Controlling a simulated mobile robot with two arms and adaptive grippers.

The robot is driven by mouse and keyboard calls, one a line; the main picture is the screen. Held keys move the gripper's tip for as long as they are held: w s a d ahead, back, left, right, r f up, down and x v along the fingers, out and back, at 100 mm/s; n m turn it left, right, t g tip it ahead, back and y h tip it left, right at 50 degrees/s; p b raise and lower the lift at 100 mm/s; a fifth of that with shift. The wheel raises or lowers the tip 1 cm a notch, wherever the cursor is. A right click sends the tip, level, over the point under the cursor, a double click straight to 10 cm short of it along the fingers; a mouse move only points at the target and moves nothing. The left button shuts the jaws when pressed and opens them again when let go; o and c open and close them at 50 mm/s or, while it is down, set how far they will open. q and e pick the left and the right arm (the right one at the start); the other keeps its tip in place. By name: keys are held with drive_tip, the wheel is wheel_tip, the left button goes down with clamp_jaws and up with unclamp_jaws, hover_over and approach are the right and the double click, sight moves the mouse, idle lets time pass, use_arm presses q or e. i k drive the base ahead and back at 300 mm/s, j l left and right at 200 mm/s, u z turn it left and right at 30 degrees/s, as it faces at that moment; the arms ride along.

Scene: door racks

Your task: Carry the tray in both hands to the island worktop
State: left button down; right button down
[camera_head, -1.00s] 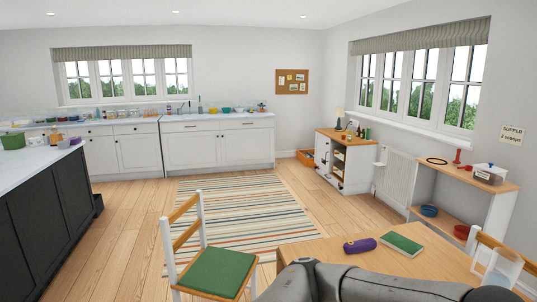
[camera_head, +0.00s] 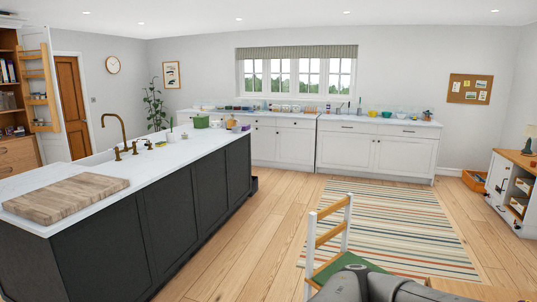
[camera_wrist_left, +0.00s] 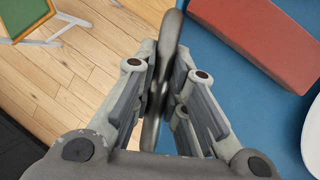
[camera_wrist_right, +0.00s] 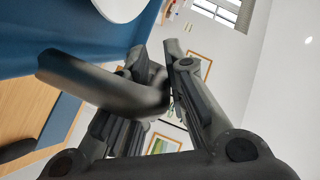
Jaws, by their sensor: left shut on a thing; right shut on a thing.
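The tray (camera_wrist_left: 222,85) has a blue floor and shows in the left wrist view, with a reddish block (camera_wrist_left: 262,38) and part of a white round dish (camera_wrist_left: 311,140) on it. My left gripper (camera_wrist_left: 166,50) is shut on its dark metal handle (camera_wrist_left: 173,32). In the right wrist view my right gripper (camera_wrist_right: 155,52) is shut on the other dark handle (camera_wrist_right: 85,80), beside the blue tray (camera_wrist_right: 75,40). The island worktop (camera_head: 165,158) is white, on dark panels, at the left of the head view. The tray and both grippers are out of the head view.
On the island are a wooden board (camera_head: 66,197), a brass tap (camera_head: 122,135) and a green pot (camera_head: 201,121) at the far end. A chair (camera_head: 328,240) and a table corner (camera_head: 470,291) stand close at the lower right. Bare floor (camera_head: 235,245) lies between island and chair.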

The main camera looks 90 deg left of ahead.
sight(169, 159)
drive_tip(key=u, duration=3)
drive_tip(key=i+j+u, duration=0.1)
drive_tip(key=i+u, duration=0.35)
drive_tip(key=i+z, duration=0.2)
drive_tip(key=i, duration=1.95)
drive_tip(key=i+j+z, duration=0.15)
drive_tip(key=i, duration=0.9)
drive_tip(key=i+z, duration=0.4)
drive_tip(key=i, duration=0.55)
